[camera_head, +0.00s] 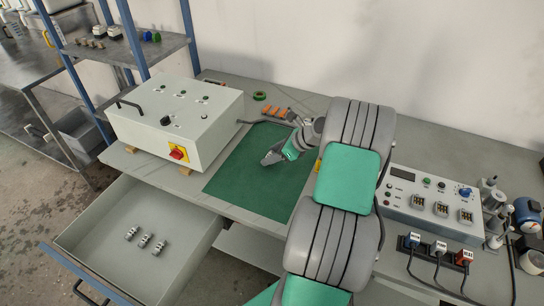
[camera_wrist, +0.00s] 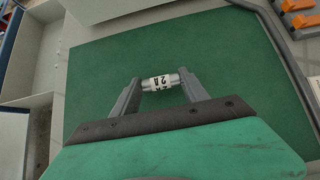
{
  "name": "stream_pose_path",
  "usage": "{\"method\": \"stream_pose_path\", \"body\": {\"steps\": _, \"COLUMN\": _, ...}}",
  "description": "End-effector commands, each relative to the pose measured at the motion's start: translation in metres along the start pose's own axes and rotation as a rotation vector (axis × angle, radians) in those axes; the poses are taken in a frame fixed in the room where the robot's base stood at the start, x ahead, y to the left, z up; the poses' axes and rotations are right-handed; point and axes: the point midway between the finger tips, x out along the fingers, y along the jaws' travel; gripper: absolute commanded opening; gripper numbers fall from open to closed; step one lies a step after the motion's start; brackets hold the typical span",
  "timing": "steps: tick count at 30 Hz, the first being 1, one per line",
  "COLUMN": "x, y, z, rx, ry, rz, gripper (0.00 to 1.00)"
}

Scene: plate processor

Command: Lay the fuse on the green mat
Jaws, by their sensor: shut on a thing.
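The green mat (camera_head: 235,181) lies flat on the workbench, and it fills most of the wrist view (camera_wrist: 225,65). My gripper (camera_head: 268,160) is over the mat in the head view. In the wrist view my gripper (camera_wrist: 160,84) is shut on a fuse (camera_wrist: 159,81), a small cylinder with metal ends and a white label reading "2A". The fuse lies crosswise between the fingertips, with the mat behind it. I cannot tell whether the fuse touches the mat. In the head view the fuse is hidden by the gripper.
An open drawer (camera_head: 190,225) holds several fuses (camera_head: 145,239). A grey control box (camera_head: 178,119) with a yellow and red switch stands left of the mat. Orange clips (camera_head: 273,112) lie behind the mat. A panel with sockets (camera_head: 430,198) stands to the right. The mat's surface around the gripper is bare.

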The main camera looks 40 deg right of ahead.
Motion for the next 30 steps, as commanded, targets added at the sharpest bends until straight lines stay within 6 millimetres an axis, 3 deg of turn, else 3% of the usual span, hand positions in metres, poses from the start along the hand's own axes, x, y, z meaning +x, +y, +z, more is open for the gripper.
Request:
{"method": "stream_pose_path", "body": {"steps": 12, "x": 0.0106, "y": 0.0001, "z": -0.0102, "rx": -0.001, "ry": -0.001, "rz": 0.000, "gripper": 0.12}}
{"method": "stream_pose_path", "body": {"steps": 13, "x": 0.0104, "y": 0.0000, "z": -0.0100, "rx": -0.001, "ry": -0.001, "rz": -0.001, "gripper": 0.54}}
{"method": "stream_pose_path", "body": {"steps": 20, "x": 0.0103, "y": 0.0000, "z": -0.0098, "rx": -0.001, "ry": -0.001, "rz": -0.001, "gripper": 0.73}}
{"method": "stream_pose_path", "body": {"steps": 30, "x": 0.0037, "y": -0.0007, "z": -0.0077, "rx": -0.001, "ry": -0.001, "rz": -0.003, "gripper": 0.74}}
